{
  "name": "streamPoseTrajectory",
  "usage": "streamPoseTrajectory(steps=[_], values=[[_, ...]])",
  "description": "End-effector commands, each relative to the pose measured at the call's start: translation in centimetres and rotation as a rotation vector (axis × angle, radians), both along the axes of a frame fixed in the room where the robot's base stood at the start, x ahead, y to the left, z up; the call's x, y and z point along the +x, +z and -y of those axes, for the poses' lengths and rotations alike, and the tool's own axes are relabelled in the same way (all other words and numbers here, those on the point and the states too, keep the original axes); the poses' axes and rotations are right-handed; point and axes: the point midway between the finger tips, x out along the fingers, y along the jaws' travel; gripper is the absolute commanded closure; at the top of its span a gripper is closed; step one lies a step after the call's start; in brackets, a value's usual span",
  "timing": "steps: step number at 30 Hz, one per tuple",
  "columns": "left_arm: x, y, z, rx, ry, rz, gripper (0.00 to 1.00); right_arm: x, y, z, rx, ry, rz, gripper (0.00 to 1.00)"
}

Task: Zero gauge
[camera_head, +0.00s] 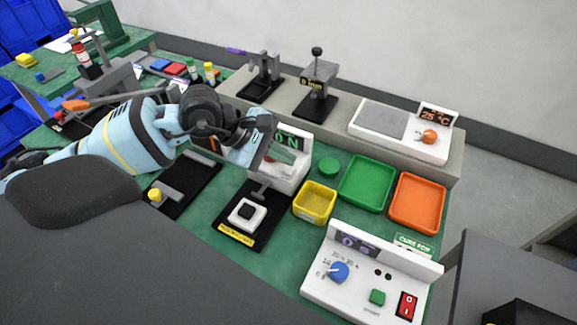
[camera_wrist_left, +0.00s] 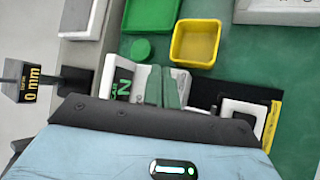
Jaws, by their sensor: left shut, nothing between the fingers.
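The gauge (camera_head: 319,78) is a grey stand with a black knob on top and a black base, on the raised grey shelf at the back. Its yellow digits look like "0 mm", and the same readout shows in the left wrist view (camera_wrist_left: 33,86). My left gripper (camera_head: 283,156) is shut and empty, well in front of the gauge and lower. It is at a white box with a green "ON" display (camera_head: 296,137). In the left wrist view its green-grey fingers (camera_wrist_left: 162,86) lie close together over that box. My right gripper is not in view.
A second black-based fixture (camera_head: 262,77) and a white hotplate reading 25 °C (camera_head: 408,128) share the shelf. Yellow (camera_head: 314,204), green (camera_head: 367,184) and orange (camera_head: 417,203) trays stand right of the gripper. A white control panel (camera_head: 370,275) stands at the front right.

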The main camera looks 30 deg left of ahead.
Motion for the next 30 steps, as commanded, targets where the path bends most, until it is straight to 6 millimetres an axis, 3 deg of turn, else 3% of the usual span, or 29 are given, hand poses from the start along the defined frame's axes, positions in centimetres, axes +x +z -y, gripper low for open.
streamPoseTrajectory(steps=[11,30], values=[[0.0,0.3,0.0,0.000,-0.001,0.001,1.00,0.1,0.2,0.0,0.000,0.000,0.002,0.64],[0.0,5.2,0.0,0.000,0.000,0.003,1.00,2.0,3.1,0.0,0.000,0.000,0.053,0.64]])
